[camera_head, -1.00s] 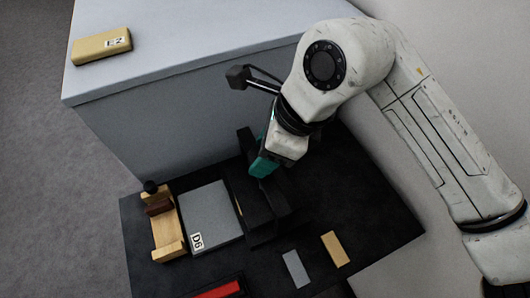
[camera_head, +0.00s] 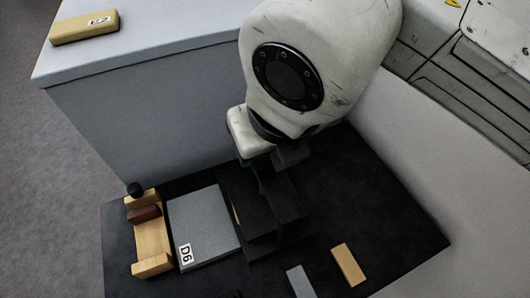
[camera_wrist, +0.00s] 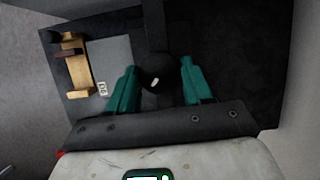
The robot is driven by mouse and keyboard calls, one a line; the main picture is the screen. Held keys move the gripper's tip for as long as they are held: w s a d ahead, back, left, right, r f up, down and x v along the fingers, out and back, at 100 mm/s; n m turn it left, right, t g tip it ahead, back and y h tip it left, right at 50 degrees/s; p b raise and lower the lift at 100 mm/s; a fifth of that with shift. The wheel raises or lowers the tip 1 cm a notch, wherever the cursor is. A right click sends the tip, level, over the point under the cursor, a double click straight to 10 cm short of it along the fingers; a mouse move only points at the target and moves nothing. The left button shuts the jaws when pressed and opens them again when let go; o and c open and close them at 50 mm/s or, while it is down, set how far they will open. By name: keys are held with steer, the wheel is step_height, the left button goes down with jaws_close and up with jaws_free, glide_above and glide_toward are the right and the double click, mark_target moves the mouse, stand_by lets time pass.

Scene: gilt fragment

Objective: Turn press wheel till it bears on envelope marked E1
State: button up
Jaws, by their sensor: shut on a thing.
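The black press (camera_head: 262,238) stands on the dark mat, right of the grey board. In the wrist view a round black knob, the press wheel (camera_wrist: 157,72), sits between the teal fingers of my gripper (camera_wrist: 160,80), which is shut on it from above. In the head view my arm hides the fingers and the wheel. A thin tan edge (camera_head: 237,214) shows at the press's left side; I cannot tell if it is the envelope marked E1. No E1 label is readable, and the gap between press plate and envelope is hidden.
A grey board marked D6 (camera_head: 205,226) and a wooden holder with a dark knob (camera_head: 152,238) lie left of the press. A tan block (camera_head: 348,264) and a grey block (camera_head: 300,282) lie in front. A tan packet (camera_head: 84,27), apparently marked E2, rests on the grey cabinet (camera_head: 160,45).

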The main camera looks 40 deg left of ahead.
steer(key=m+b, duration=0.1)
steer(key=m+t+b, duration=0.1)
steer(key=m+b, duration=0.2)
steer(key=shift+s+a+f+m+t+h+b, duration=0.1)
steer(key=shift+f+m+t+h+b, duration=0.2)
steer(key=shift+h, duration=0.1)
steer(key=m+b, duration=0.1)
steer(key=m+h+b, duration=0.1)
steer(key=m+b, duration=0.1)
steer(key=shift+r+m+t, duration=0.2)
steer(key=shift+m+t, duration=0.1)
steer(key=shift+t, duration=0.1)
steer(key=shift+r+b, duration=0.1)
steer(key=shift+b, duration=0.2)
steer(key=o, duration=1)
steer(key=v, duration=1)
steer(key=shift+s+a+r+p, duration=0.1)
steer(key=shift+s+r+p, duration=0.1)
steer(key=shift+r+p, duration=0.15)
